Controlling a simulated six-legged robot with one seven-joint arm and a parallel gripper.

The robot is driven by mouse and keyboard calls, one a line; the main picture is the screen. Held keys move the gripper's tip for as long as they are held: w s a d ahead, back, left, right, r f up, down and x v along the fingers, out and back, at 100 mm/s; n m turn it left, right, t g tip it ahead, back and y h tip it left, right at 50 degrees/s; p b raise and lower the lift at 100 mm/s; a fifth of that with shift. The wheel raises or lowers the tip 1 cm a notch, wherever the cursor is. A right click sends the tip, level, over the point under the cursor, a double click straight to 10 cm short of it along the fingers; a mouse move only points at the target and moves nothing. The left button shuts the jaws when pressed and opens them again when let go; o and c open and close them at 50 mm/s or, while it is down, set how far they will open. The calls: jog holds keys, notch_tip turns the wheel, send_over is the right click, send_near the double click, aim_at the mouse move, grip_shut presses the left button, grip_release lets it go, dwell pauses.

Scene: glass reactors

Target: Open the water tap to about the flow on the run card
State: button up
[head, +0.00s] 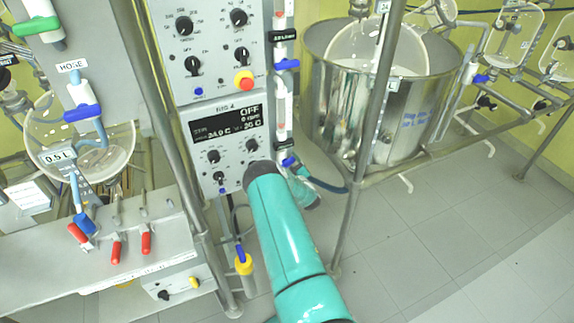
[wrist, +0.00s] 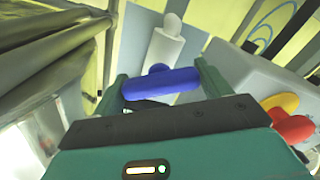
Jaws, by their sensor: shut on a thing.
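In the wrist view, my gripper (wrist: 162,86) is shut on a blue tap handle (wrist: 170,82), with one teal finger at each end of it. The handle lies almost crosswise in front of a pale upright fitting. In the head view, my teal arm hides the fingertips. Blue tap handles show there on the upright tubes at the panel's right edge, an upper one (head: 287,65) and a lower one (head: 289,161). I cannot tell which one is held. A small dark display (head: 284,36) sits above the upper handle; its digits are too small to read surely.
The control panel (head: 225,150) has knobs, a screen showing OFF and a red-and-yellow button (head: 243,82); a similar button (wrist: 290,122) is close right of my gripper. A steel vessel (head: 400,110) and frame pole (head: 365,130) stand right. Floor at lower right is clear.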

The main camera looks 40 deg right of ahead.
jog(key=n, duration=0.3)
jog(key=shift+n, duration=2.3)
jog(key=o, duration=1)
jog(key=shift+s, duration=0.1)
jog(key=v, duration=1.3)
jog(key=shift+s+a, duration=0.1)
jog(key=shift+s, duration=0.15)
